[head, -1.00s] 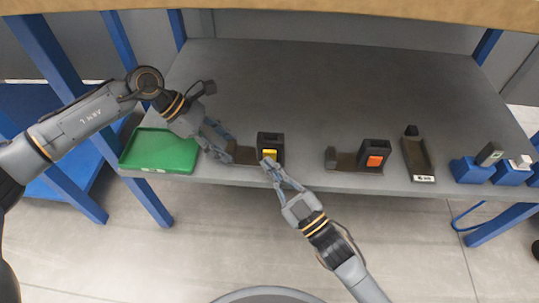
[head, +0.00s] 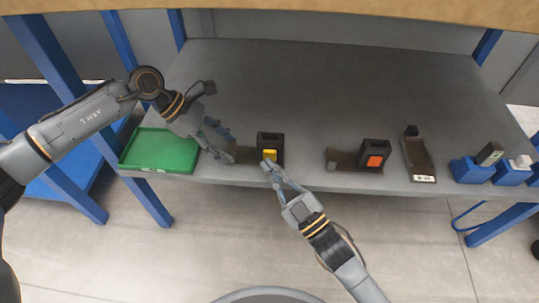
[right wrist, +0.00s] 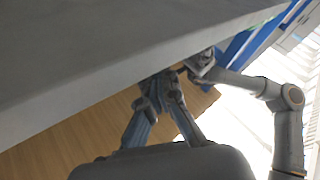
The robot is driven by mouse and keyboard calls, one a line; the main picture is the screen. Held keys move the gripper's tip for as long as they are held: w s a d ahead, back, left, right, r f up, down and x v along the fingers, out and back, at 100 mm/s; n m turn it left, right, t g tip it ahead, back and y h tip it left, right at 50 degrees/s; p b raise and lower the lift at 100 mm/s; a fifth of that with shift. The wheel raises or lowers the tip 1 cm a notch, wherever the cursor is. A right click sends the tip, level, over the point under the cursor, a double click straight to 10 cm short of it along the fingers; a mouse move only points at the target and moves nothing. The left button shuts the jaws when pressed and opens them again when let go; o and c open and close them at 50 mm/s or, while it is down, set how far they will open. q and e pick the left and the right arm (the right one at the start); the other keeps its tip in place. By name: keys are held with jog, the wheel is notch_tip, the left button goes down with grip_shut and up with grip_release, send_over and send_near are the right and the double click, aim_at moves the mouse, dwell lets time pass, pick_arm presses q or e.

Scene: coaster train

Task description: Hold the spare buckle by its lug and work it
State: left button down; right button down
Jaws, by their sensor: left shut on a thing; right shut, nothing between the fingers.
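The spare buckle, a dark upright block with a yellow button (head: 270,138), stands near the table's front edge. Its low brown lug (head: 246,155) extends left. My left gripper (head: 229,153) is shut on the lug's left end; its fingers partly hide that end. My right gripper (head: 267,163) is shut and empty, its tips in front of the buckle at the yellow button's lower edge. I cannot tell whether they touch. In the right wrist view, the right fingers (right wrist: 162,82) point towards the table edge, and the buckle is not clearly visible.
A similar buckle with an orange button (head: 375,148) stands to the right. Beyond it are a dark narrow tray (head: 418,158) and blue blocks (head: 470,172). A green tray (head: 160,152) lies left, under my left arm. The back of the grey table (head: 320,80) is clear.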

jog(key=shift+s, duration=0.45)
jog(key=shift+s, duration=0.1)
jog(key=s, duration=0.4)
jog(key=shift+s+a, duration=0.1)
jog(key=shift+s, duration=0.3)
pick_arm(q)
jog(key=c, duration=0.6)
grip_release()
